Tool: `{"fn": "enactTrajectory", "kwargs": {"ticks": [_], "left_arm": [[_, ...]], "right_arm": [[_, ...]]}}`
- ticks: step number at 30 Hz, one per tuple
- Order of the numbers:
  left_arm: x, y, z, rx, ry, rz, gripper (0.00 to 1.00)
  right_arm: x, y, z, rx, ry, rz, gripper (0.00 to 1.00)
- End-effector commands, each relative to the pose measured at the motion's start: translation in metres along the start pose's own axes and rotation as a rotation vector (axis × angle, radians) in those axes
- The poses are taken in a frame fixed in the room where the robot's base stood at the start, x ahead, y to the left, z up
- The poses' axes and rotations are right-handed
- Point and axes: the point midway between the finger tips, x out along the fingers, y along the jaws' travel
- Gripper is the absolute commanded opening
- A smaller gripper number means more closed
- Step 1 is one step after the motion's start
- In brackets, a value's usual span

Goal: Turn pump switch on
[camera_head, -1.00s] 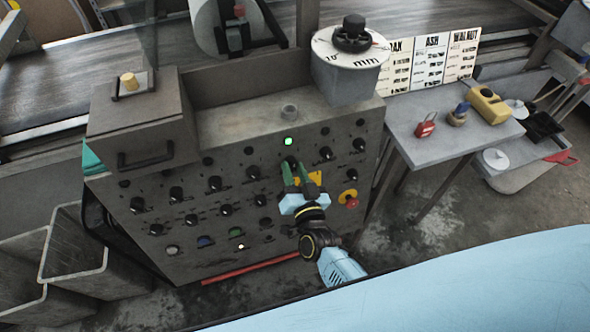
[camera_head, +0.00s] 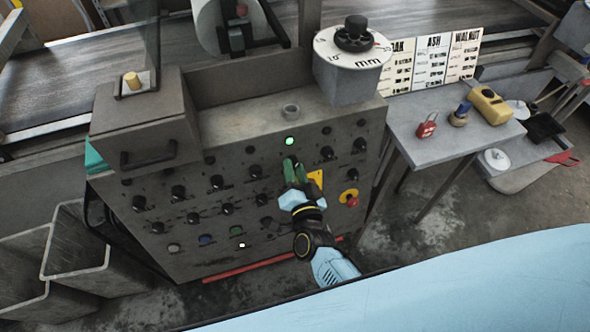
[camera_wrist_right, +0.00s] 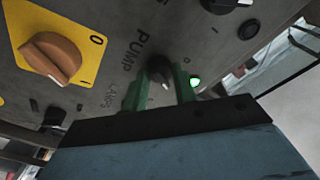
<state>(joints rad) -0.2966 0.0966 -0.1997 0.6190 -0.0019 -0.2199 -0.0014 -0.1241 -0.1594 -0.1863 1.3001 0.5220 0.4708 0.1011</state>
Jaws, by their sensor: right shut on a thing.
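The pump switch (camera_wrist_right: 160,70) is a dark round knob with a pale pointer mark, beside the lettering PUMP on the grey control panel (camera_head: 235,165). My right gripper (camera_wrist_right: 162,84) has its green fingers on both sides of this knob, shut on it. In the head view the right gripper (camera_head: 290,166) reaches up to the panel's upper right part, below a lit green lamp (camera_head: 289,141). The fingers largely hide the knob there. The green lamp also shows lit in the wrist view (camera_wrist_right: 195,81). My left gripper is not in view.
An orange rotary switch (camera_wrist_right: 53,57) on a yellow plate marked 0 and 1 sits close to the gripper. A red button (camera_head: 352,202) and several black knobs are around it. A side table (camera_head: 440,150) with small items stands right; grey bins (camera_head: 80,262) stand left.

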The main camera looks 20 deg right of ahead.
Motion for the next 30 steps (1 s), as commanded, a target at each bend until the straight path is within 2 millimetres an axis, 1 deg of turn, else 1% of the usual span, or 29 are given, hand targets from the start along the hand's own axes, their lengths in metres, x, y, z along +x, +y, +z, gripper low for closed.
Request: {"fn": "enactTrajectory", "kwargs": {"ticks": [2,3,8,16,20,23,30], "left_arm": [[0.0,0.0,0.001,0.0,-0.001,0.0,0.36],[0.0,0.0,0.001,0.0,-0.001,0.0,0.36],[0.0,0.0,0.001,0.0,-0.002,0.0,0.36],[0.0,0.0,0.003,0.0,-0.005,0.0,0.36],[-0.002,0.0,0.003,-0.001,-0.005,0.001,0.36],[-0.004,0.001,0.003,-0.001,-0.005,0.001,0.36],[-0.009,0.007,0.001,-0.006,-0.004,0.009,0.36]], "right_arm": [[0.0,0.0,0.001,0.003,-0.001,0.001,0.05],[0.0,0.0,0.001,0.003,-0.001,0.001,0.29],[0.0,0.0,0.001,0.002,-0.001,0.0,0.49],[-0.001,0.0,0.0,0.0,0.0,0.0,0.49],[-0.011,0.001,0.0,0.0,-0.001,0.002,0.49],[-0.027,0.0,0.0,-0.001,-0.002,0.002,0.49],[-0.083,0.0,0.0,0.001,-0.004,0.002,0.49]]}}
